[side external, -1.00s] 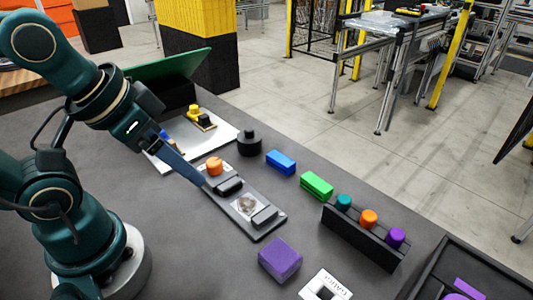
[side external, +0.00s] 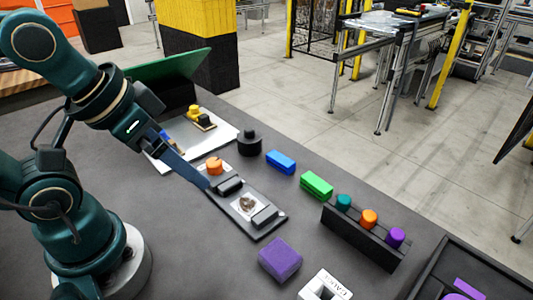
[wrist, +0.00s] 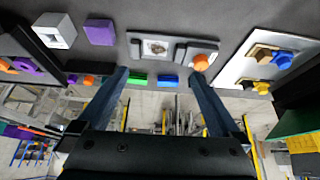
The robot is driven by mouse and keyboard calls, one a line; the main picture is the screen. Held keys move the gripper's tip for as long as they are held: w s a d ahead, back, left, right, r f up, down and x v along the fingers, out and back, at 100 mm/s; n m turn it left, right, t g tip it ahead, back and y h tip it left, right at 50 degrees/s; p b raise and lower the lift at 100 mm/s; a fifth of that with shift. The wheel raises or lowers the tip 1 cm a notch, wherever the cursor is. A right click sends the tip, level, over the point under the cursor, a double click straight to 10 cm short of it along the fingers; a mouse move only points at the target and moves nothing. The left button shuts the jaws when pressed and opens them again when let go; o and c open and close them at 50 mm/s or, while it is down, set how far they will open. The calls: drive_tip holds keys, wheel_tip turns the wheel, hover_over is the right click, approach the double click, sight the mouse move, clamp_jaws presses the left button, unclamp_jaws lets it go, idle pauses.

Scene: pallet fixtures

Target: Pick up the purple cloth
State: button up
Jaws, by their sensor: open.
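The purple cloth (side external: 280,259) looks like a thick, folded, block-shaped bundle. It lies on the dark table at the front, just beyond the near end of the grey fixture plate. It also shows at the upper left of the wrist view (wrist: 100,32). My gripper (side external: 206,188) is open and empty, with its fingers beside the left edge of the fixture plate, apart from the cloth and up and left of it in the side view. In the wrist view, my two fingers (wrist: 158,76) are spread wide with nothing between them.
The fixture plate (side external: 262,234) carries an orange knob (side external: 214,166) and dark blocks. A black rack (side external: 358,238) holds coloured pegs. Blue (side external: 281,161) and green blocks (side external: 316,185) lie behind. Table left of the cloth is clear.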

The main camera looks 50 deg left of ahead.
drive_tip(key=g, duration=0.6)
hover_over(278, 256)
wheel_tip(278, 256, down, 9)
drive_tip(key=shift+w+f, duration=0.15)
drive_tip(key=shift+f, duration=2.6)
